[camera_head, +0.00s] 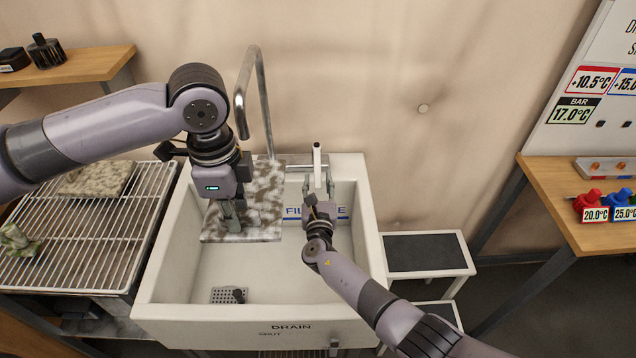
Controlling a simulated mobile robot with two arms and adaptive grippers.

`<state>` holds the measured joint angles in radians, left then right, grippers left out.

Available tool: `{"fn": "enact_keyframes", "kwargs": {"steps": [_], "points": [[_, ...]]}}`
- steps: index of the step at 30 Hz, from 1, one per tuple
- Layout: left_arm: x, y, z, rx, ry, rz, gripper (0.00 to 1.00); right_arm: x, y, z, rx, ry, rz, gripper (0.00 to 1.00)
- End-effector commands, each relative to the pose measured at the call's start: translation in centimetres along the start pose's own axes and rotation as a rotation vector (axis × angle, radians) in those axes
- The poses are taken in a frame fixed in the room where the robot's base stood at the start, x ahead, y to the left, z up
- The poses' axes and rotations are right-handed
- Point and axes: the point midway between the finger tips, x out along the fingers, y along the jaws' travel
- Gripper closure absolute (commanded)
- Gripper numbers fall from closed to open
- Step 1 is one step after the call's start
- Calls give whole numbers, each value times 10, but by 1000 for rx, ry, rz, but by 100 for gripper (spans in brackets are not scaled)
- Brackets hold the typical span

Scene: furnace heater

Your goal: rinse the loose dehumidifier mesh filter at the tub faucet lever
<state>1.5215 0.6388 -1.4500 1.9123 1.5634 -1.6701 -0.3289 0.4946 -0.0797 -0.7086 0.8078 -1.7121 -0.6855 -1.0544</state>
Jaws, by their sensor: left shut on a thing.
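The mesh filter (262,200) is a flat panel blotched grey-brown and white. It is held upright at the back left of the white tub (163,275). My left gripper (232,222) is shut on it, with the fingers over its left part. The grey bent faucet pipe (262,95) rises behind the filter, its outlet end above the panel. No water stream shows. The white faucet lever (317,165) stands upright at the tub's back rim. My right gripper (318,183) has its fingers apart on either side of the lever's lower part; contact cannot be told.
A wire rack (80,245) at left holds a blotched slab (97,179) and a crumpled greenish cloth (17,241). A drain grate (229,295) lies in the tub floor. A step stool (425,252) stands right of the tub. A wooden table (560,195) is farther right.

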Motion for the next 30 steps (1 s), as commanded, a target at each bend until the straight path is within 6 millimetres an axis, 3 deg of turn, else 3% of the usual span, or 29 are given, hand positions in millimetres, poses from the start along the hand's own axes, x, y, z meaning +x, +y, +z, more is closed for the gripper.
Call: {"fn": "enact_keyframes", "kwargs": {"steps": [18,30], "points": [[0,0,0,0,0,-1,100,0,0,0,0,0,-1,100],[0,0,0,0,0,-1,100,0,0,0,-1,0,-1,100]]}}
